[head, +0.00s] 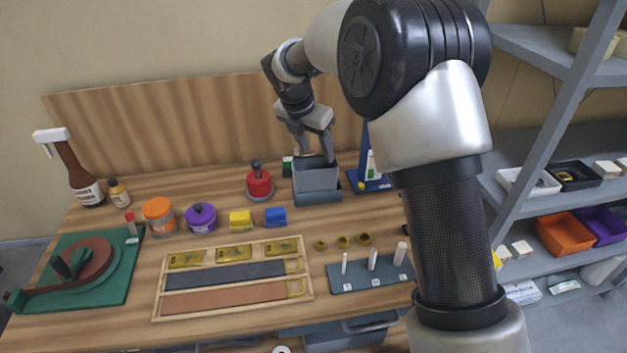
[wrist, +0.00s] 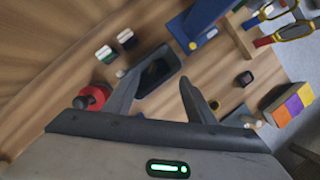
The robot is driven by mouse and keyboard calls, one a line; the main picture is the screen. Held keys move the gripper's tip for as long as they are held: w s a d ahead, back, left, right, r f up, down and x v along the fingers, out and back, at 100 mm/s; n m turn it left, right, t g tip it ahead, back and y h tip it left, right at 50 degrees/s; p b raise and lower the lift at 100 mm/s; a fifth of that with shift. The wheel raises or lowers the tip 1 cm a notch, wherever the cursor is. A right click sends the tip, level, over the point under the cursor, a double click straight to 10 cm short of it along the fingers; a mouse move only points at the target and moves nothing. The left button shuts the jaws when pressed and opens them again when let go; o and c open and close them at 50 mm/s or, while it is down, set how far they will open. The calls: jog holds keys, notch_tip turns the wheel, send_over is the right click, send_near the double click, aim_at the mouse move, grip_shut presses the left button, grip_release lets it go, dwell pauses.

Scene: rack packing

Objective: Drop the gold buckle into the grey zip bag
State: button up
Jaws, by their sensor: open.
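A grey open-topped holder (head: 316,180), which may be the grey zip bag, stands on a darker base near the back of the table. In the wrist view its dark opening (wrist: 157,73) shows between my fingers; I cannot make out what is inside. My gripper (head: 315,156) is open just above the holder, fingers pointing down. In the wrist view my gripper (wrist: 160,82) shows nothing held between its fingers. Gold frame-like pieces sit at the strap ends in the wooden tray, an upper one (head: 296,265) and a lower one (head: 297,287); I cannot tell whether either is the gold buckle.
The wooden tray (head: 157,300) holds two straps and gold plates. A red knobbed object (head: 259,183) stands left of the holder, a blue stand (head: 369,180) right. Several gold rings (head: 343,241) and a peg board (head: 350,282) lie in front. Shelves (head: 545,130) stand at right.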

jog(key=v, duration=1.4)
jog(key=shift+p, duration=0.45)
jog(key=shift+s, duration=0.1)
jog(key=s+d+r+m+p, duration=0.2)
jog(key=s+d+r+m, duration=0.6)
jog(key=s+d+m, duration=0.5)
jog(key=s+d+f+m+t+y+p, duration=0.1)
jog(key=s+d+f+m, duration=0.1)
jog(key=s+m, duration=0.6)
jog(key=s+d+f+m+t+y+p, duration=0.1)
jog(key=s+d+f+m, duration=0.1)
jog(key=s+m, duration=0.6)
jog(key=s+d, duration=0.1)
jog(key=s, duration=0.1)
jog(key=shift+s, duration=0.3)
